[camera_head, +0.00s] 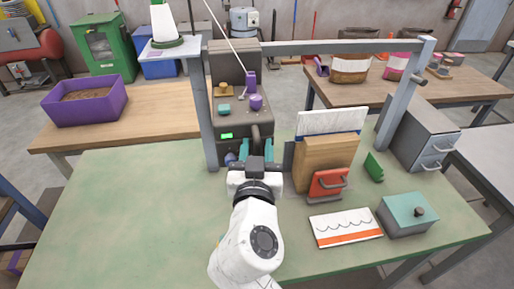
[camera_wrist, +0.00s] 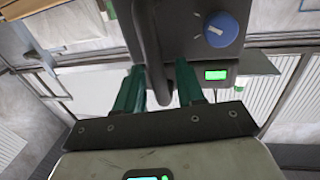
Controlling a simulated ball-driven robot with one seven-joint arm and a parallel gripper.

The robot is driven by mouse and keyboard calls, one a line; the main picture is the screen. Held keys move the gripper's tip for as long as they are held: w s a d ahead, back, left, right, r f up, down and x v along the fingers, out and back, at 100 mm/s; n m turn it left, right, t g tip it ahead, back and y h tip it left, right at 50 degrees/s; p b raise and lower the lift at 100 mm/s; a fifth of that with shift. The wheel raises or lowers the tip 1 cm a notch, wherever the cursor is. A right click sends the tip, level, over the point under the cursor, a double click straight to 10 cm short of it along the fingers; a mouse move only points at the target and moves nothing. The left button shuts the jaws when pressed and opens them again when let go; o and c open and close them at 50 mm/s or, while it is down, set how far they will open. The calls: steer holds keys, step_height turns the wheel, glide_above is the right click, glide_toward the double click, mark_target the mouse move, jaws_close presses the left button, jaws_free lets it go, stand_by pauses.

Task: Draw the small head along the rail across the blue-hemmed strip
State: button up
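My gripper (camera_head: 258,150) is at the front of a dark machine (camera_head: 224,100) with a green display (camera_head: 227,136). Its teal fingers (camera_wrist: 160,88) are apart in the wrist view. A dark bar or handle (camera_wrist: 165,55) reaches between them, with space visible on both sides; I see no clear contact. A blue knob (camera_wrist: 221,30) sits beside the bar on the machine. A white sheet with a blue edge (camera_head: 330,122) stands behind a brown block (camera_head: 318,160), which hides its lower part; it may be the blue-hemmed strip. I cannot tell which part is the small head or its rail.
A grey frame (camera_head: 340,47) spans the green table (camera_head: 120,205). The table's left side is clear.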

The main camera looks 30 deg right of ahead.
jaws_close()
stand_by(0.4)
